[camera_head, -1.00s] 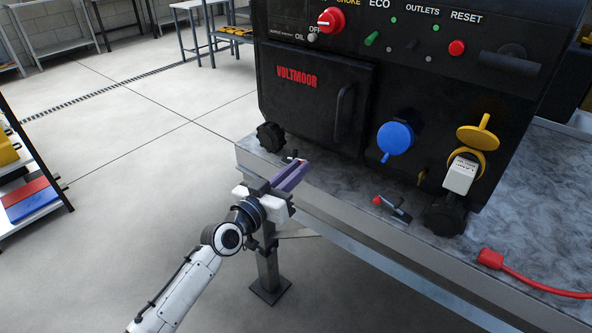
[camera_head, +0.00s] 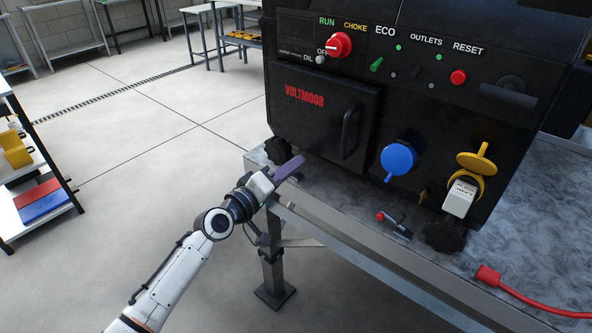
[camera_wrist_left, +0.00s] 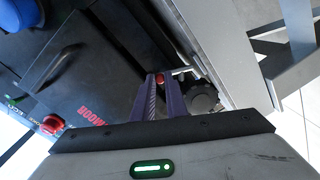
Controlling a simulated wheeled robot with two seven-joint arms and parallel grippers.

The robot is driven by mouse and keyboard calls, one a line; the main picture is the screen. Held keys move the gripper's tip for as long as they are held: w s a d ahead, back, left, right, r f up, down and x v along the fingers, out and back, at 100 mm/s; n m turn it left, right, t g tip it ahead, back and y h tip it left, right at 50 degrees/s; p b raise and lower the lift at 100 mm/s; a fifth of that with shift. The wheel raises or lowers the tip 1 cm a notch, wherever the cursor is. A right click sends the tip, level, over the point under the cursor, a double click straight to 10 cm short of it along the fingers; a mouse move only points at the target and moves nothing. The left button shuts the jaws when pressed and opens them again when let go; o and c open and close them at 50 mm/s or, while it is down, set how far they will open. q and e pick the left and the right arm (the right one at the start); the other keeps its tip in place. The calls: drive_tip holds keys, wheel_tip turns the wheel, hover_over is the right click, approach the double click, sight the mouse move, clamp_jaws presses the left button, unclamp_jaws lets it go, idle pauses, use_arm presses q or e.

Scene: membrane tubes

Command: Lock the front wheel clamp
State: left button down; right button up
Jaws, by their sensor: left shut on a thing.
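A wheel clamp on the bench by the black left wheel (camera_head: 279,150) is mostly hidden behind my left gripper (camera_head: 297,162) in the head view. In the left wrist view, its red lever tip (camera_wrist_left: 160,78) shows between the purple fingertips of my left gripper (camera_wrist_left: 161,84), with the pale metal lever (camera_wrist_left: 181,70) beside it and the wheel (camera_wrist_left: 201,97) to the right. The left gripper is shut on this red tip. A second clamp (camera_head: 395,224) with a red-tipped lever sits on the bench near the right wheel (camera_head: 444,234). My right gripper is out of view.
The black generator (camera_head: 325,115) stands on the grey metal bench (camera_head: 340,205), close behind my left gripper. Blue (camera_head: 398,159) and yellow (camera_head: 477,158) outlet covers project from its front. A red cable (camera_head: 540,305) lies at the bench's right. The floor at left is open.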

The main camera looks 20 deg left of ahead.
use_arm(q)
drive_tip(key=shift+w+a+r+n, duration=0.2)
drive_tip(key=shift+a+n, duration=0.45)
drive_tip(key=shift+n, duration=0.5)
drive_tip(key=shift+w+a+r+n, duration=0.1)
drive_tip(key=shift+w+a+n, duration=0.15)
drive_tip(key=shift+a+n, duration=0.65)
drive_tip(key=shift+d+n, duration=0.3)
drive_tip(key=shift+n, duration=0.05)
drive_tip(key=c, duration=1.8)
unclamp_jaws()
drive_tip(key=shift+o, duration=0.2)
drive_tip(key=shift+s, duration=0.1)
drive_tip(key=v, duration=1)
drive_tip(key=shift+a, duration=0.15)
